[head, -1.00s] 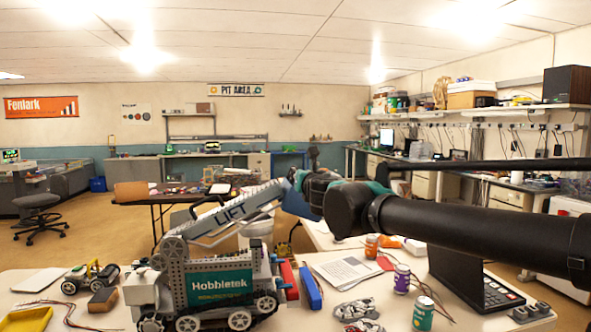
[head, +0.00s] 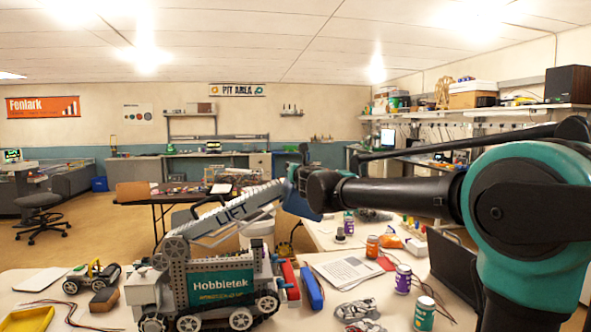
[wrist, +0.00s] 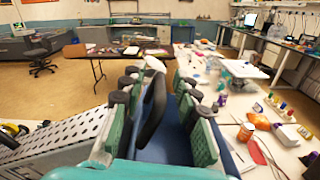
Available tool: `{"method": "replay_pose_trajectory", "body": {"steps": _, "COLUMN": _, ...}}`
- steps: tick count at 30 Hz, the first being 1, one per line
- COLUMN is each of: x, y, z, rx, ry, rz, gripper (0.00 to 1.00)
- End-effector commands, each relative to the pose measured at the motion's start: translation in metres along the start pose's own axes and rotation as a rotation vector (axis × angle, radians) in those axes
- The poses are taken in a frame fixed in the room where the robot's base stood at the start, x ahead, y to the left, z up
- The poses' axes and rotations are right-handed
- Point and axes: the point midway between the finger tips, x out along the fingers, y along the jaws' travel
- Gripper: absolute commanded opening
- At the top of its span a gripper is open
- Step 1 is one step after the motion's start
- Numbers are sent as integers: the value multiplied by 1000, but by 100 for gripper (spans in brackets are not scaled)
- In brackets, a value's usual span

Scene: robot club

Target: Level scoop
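A blue scoop (head: 301,207) is at the arm's raised end and looks tilted. My gripper (head: 297,180) is at the scoop, partly hidden by my wrist. I cannot tell whether either finger touches the scoop.
Several small jars stand to the right, including a purple one (head: 403,279) and a teal one (head: 424,313). A laptop (head: 450,268) is behind my arm. A blue battery pack (head: 311,287) lies beside the model robot. A small wheeled car (head: 91,277) is at left.

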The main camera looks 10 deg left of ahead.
Motion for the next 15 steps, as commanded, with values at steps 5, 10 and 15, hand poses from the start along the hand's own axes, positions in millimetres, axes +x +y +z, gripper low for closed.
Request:
{"method": "replay_pose_trajectory", "body": {"steps": 5, "x": 0, "y": 0, "z": 0, "rx": 0, "ry": 0, "rz": 0, "gripper": 31}}
{"method": "replay_pose_trajectory", "body": {"steps": 10, "x": 0, "y": 0, "z": 0, "rx": 0, "ry": 0, "rz": 0, "gripper": 15}}
{"method": "replay_pose_trajectory", "body": {"steps": 15, "x": 0, "y": 0, "z": 0, "rx": 0, "ry": 0, "rz": 0, "gripper": 0}}
